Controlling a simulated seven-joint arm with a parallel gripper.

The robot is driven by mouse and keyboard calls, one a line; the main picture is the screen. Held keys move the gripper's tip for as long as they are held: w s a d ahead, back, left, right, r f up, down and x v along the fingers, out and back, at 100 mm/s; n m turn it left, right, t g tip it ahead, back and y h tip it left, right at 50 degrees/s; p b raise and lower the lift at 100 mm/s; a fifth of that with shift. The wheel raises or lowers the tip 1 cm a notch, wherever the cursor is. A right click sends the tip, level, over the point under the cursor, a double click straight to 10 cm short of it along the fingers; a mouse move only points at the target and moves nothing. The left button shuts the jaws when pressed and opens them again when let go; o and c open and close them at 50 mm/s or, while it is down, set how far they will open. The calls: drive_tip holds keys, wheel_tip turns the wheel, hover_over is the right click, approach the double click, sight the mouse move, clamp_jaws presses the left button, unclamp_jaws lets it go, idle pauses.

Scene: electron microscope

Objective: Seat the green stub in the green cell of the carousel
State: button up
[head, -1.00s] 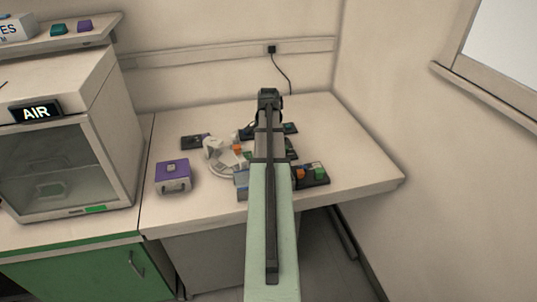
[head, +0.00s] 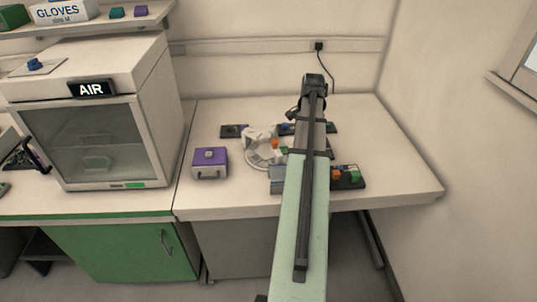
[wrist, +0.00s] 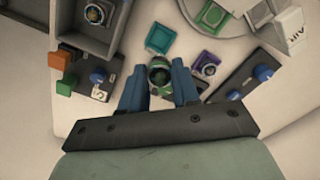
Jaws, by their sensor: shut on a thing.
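The carousel (head: 254,164) is a pale round piece on the bench in the head view, partly hidden behind my arm. An orange patch (head: 275,144) and a small green patch (head: 285,150) show at its right side; I cannot tell whether the green one is the green cell. In the wrist view, my gripper (wrist: 160,80) has its blue fingers closed on the green stub (wrist: 160,72), a round piece with a dark centre and green rim. The stub is between the fingertips, over the bench. In the head view the fingertips and stub are hidden by my arm.
A teal square (wrist: 161,38) and a purple square (wrist: 208,62) lie near the stub. Dark strips with blue knobs (wrist: 97,77) flank the gripper. A grey tray (wrist: 75,44) is at upper left. A purple box (head: 210,164) stands left of the carousel. The bench's right side (head: 400,180) is clear.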

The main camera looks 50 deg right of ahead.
drive_tip(key=w+a+f, duration=0.1)
drive_tip(key=w, duration=0.8)
drive_tip(key=shift+w+a, duration=0.2)
drive_tip(key=shift+a, duration=0.15)
drive_tip(key=shift+f, duration=0.15)
hover_over(283, 151)
drive_tip(key=shift+f, duration=2.95)
drive_tip(key=shift+f, duration=0.45)
